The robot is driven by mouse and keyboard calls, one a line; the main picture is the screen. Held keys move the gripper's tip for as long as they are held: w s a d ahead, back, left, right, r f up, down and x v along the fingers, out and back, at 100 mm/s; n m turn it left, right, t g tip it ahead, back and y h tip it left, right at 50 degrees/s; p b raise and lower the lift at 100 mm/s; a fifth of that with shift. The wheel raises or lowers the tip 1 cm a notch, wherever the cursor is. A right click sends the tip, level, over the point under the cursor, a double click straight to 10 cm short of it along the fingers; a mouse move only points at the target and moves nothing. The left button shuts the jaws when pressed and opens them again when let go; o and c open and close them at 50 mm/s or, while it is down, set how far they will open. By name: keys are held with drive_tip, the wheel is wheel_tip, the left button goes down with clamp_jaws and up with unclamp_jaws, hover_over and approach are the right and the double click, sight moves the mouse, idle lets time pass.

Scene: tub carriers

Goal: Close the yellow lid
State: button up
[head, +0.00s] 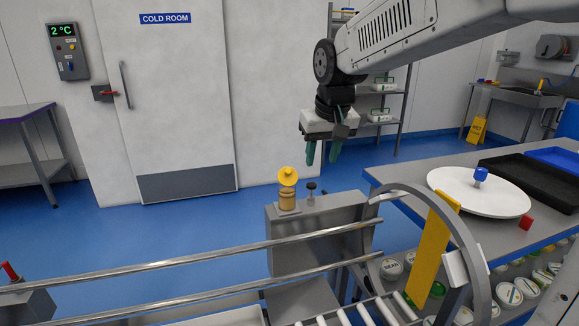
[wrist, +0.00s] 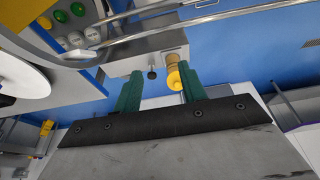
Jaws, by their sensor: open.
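The pot stands on the grey metal box at the end of the rails. My gripper (head: 322,152) hangs above and to the right of the lid in the head view, its two green fingers apart and empty. In the wrist view the yellow lid (wrist: 174,81) shows beside the right-hand finger of my gripper (wrist: 160,78). I cannot tell how far below the fingertips it lies.
A dark knob (head: 311,188) stands just right of the pot on the grey box (head: 320,240). Metal rails (head: 190,263) run left, and a curved metal arch (head: 462,240) with a yellow plate (head: 432,250) stands right. A table (head: 410,172) holds a white disc (head: 470,192).

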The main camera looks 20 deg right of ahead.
drive_tip(key=t, duration=0.1)
approach(289, 170)
drive_tip(key=x, duration=0.7)
drive_tip(key=shift+w+f, duration=0.15)
drive_tip(key=shift+f, duration=0.25)
clamp_jaws()
